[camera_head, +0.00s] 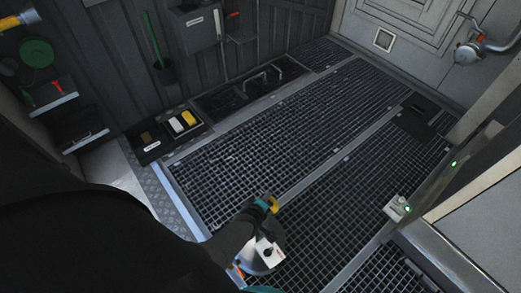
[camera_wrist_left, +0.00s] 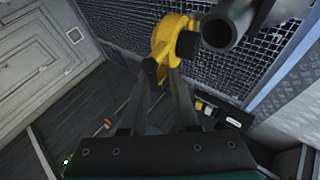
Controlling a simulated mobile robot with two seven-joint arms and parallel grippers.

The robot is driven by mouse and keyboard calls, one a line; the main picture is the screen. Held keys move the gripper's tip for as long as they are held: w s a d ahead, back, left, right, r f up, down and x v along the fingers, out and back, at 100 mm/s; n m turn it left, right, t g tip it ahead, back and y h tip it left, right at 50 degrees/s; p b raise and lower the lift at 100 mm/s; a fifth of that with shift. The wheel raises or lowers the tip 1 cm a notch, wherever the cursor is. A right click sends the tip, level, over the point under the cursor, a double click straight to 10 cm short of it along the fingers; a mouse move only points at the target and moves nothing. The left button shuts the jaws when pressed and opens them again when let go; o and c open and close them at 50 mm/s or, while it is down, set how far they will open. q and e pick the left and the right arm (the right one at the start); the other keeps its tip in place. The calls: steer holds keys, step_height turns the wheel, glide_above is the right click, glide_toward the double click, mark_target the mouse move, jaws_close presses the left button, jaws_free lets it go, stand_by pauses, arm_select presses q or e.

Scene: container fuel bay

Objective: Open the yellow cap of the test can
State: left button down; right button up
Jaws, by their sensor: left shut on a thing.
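The yellow cap (camera_head: 274,205) shows at the end of my left arm, low in the middle of the head view. In the left wrist view the yellow cap (camera_wrist_left: 168,42) is large and lies at the tips of my left gripper (camera_wrist_left: 168,68). The fingers are shut on it. Beside it a dark round tube end (camera_wrist_left: 222,30) faces the camera; it looks like the neck of the test can. Most of the can is hidden or out of frame, and I cannot tell how it stands. My right gripper is not clearly visible.
Dark floor grating (camera_head: 290,120) spreads below and ahead, mostly clear. A black tray (camera_head: 165,138) with yellow and white items sits by the left wall. Red-handled items lie on a wall shelf (camera_head: 55,98). A pale cabinet (camera_head: 480,225) stands at the right.

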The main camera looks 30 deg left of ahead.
arm_select(q)
steer(key=shift+w+d, duration=0.25)
steer(key=shift+w, duration=0.35)
arm_select(e)
steer(key=shift+a+f, duration=0.1)
steer(key=shift+a, duration=0.45)
arm_select(q)
steer(key=shift+s+d, duration=0.1)
steer(key=shift+d, duration=0.1)
arm_select(e)
steer(key=shift+d, duration=0.45)
